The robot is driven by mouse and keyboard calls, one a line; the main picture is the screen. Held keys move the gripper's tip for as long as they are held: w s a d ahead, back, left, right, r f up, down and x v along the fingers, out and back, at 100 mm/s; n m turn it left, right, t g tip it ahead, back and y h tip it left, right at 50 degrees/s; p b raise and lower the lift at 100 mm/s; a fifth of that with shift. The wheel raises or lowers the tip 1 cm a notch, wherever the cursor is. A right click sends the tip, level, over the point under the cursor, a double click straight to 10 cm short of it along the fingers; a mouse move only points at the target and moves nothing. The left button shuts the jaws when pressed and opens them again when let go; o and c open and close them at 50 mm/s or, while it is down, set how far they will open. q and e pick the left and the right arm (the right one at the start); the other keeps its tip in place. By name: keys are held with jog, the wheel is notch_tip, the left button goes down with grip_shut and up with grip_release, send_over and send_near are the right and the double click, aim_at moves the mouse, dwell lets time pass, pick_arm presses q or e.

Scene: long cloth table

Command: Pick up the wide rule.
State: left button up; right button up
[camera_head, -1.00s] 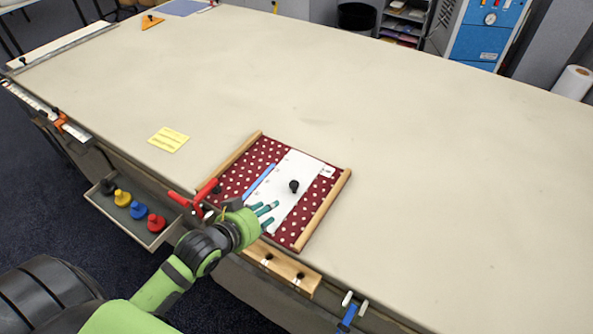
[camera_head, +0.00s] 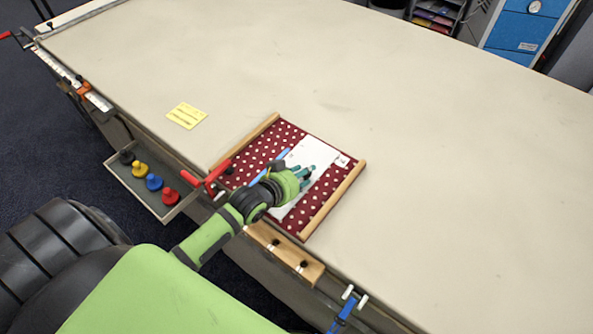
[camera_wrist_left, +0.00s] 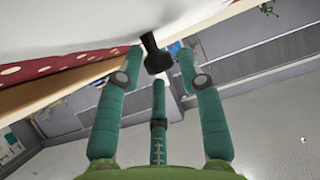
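The wide rule, a broad white plate (camera_head: 318,150), lies on red polka-dot cloth (camera_head: 331,176) between two wooden bars. In the left wrist view its white face (camera_wrist_left: 60,25) spans the top, and its black knob (camera_wrist_left: 155,58) stands out from it. My left gripper (camera_head: 307,172) is over the rule in the head view and hides the knob there. In the left wrist view the gripper's teal fingers (camera_wrist_left: 160,68) are spread around the knob, with gaps visible between them and it. Nothing is held. My right gripper is not in view.
A blue strip (camera_head: 283,154) lies beside the rule. A red-handled clamp (camera_head: 216,178) is at the table edge, near my left arm. A tray of coloured knobs (camera_head: 128,178) hangs off the edge. A yellow note (camera_head: 186,115) lies left of the cloth. The table beyond is bare.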

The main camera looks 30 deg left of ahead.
pick_arm(q)
grip_shut()
jog(key=shift+r, duration=0.1)
jog(key=shift+w, duration=0.1)
